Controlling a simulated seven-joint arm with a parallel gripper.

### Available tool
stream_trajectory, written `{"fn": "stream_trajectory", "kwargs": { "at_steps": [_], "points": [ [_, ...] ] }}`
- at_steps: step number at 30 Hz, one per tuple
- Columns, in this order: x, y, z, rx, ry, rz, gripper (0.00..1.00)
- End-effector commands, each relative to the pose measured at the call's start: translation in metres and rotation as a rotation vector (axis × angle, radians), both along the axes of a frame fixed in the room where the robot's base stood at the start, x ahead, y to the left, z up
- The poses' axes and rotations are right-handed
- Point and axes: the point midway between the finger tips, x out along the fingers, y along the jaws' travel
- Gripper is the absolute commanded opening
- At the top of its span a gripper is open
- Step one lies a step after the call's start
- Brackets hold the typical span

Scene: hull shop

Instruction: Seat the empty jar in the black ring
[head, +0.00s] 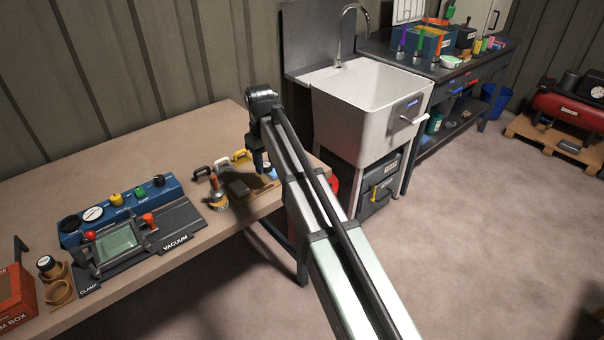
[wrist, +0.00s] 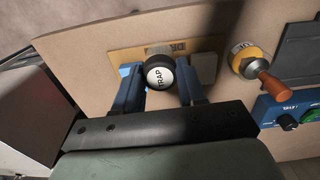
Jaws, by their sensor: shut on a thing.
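My gripper (head: 260,160) is over the far right part of the workbench in the head view. In the wrist view, my gripper's two blue fingers (wrist: 161,84) are on either side of a round jar with a black rim and a white top marked TRAP (wrist: 160,73). They are shut on it. A tan board lies beneath; I cannot tell whether the jar touches it. A dark round socket (head: 69,223), possibly the black ring, is at the left end of the blue vacuum panel (head: 128,206).
A tin with an orange-handled tool (head: 218,196) stands between my gripper and the vacuum unit. Several clamps (head: 203,171) and a dark block (head: 238,188) lie near my gripper. A clamp frame (head: 119,241) fronts the panel. A red box (head: 14,300) is far left; a sink (head: 365,100) is right.

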Motion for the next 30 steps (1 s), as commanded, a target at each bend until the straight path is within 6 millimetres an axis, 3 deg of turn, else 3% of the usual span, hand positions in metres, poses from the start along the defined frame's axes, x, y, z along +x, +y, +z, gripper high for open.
{"fn": "stream_trajectory", "kwargs": {
  "at_steps": [1, 14, 23, 30],
  "points": [
    [0.001, 0.023, 0.007, 0.001, -0.001, 0.019, 0.13],
    [-0.034, 0.188, 0.032, -0.001, 0.001, 0.050, 0.13],
    [-0.078, 0.299, 0.043, 0.000, 0.000, 0.031, 0.13],
    [-0.126, 0.383, 0.052, 0.000, 0.000, 0.018, 0.13]
  ]
}}
